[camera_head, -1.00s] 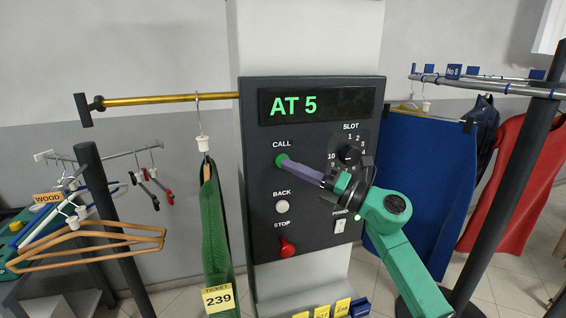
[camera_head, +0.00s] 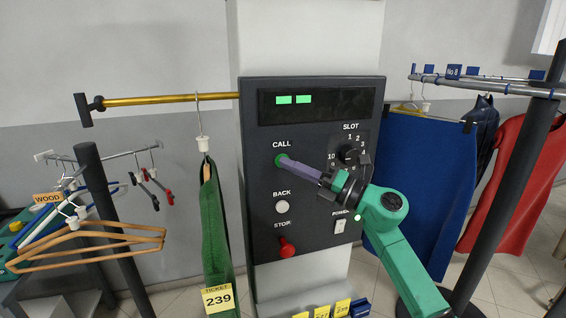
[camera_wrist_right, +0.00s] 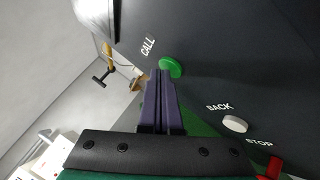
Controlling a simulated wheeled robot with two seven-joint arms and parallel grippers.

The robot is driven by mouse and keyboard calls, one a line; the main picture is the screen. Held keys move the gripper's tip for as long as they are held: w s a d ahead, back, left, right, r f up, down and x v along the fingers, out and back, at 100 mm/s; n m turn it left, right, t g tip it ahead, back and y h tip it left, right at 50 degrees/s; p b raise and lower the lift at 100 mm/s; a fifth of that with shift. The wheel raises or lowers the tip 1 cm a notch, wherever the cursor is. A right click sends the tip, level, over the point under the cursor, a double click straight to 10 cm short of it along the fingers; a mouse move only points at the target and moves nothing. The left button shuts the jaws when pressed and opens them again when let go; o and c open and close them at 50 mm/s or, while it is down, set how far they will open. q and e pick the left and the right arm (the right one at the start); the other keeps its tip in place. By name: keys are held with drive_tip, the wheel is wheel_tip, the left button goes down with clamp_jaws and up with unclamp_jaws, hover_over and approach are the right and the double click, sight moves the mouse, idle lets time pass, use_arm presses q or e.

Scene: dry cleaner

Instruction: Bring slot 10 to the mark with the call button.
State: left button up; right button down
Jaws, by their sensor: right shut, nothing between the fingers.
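The dark control panel (camera_head: 345,215) faces me in the head view. Its green call button (camera_head: 282,160) sits under the CALL label and also shows in the right wrist view (camera_wrist_right: 171,68). My right gripper (camera_head: 290,163) is shut and empty, its purple fingertips at the call button, apparently touching it. The display (camera_head: 316,105) shows two green blocks and no readable text. The slot dial (camera_head: 348,153) is partly hidden by my right gripper, so its setting cannot be told. My left gripper is not in view.
Below the call button are the white back button (camera_head: 283,207) and the red stop knob (camera_head: 287,247). The power switch (camera_head: 340,226) is close to my right wrist. A green garment (camera_head: 213,230) with ticket 239 hangs from the brass rail (camera_head: 170,99), left of the panel.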

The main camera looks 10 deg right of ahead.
idle(0.4)
drive_tip(key=shift+s, duration=0.75)
drive_tip(key=s+b, duration=0.1)
drive_tip(key=s, duration=0.4)
drive_tip(key=shift+d, duration=0.2)
